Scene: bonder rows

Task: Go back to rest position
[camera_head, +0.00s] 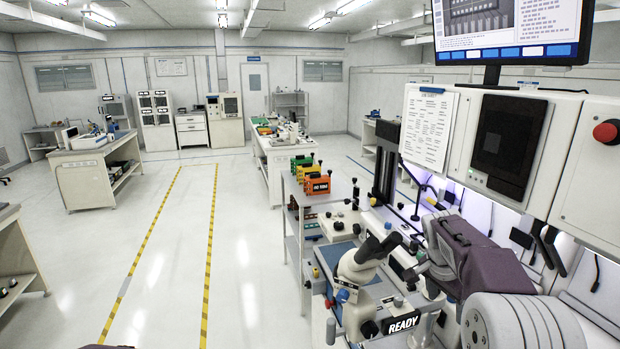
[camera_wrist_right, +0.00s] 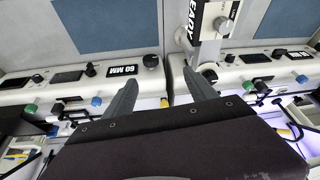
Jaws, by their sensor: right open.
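My right arm (camera_head: 470,255) comes in from the lower right in the head view, over the bonder bench. Its gripper (camera_head: 420,262) is beside the white microscope of the bonder and partly hard to make out. In the right wrist view the two grey fingers of the right gripper (camera_wrist_right: 164,82) stand apart with nothing between them. My left gripper does not show in the head view.
The microscope (camera_head: 362,270) with a "READY" sign (camera_head: 401,323) stands close to the right gripper. A white cabinet (camera_head: 570,170) with a red button (camera_head: 606,131) and a monitor (camera_head: 510,30) rise behind. Orange, green and yellow boxes (camera_head: 317,186) sit farther back. The left floor (camera_head: 180,250) is clear.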

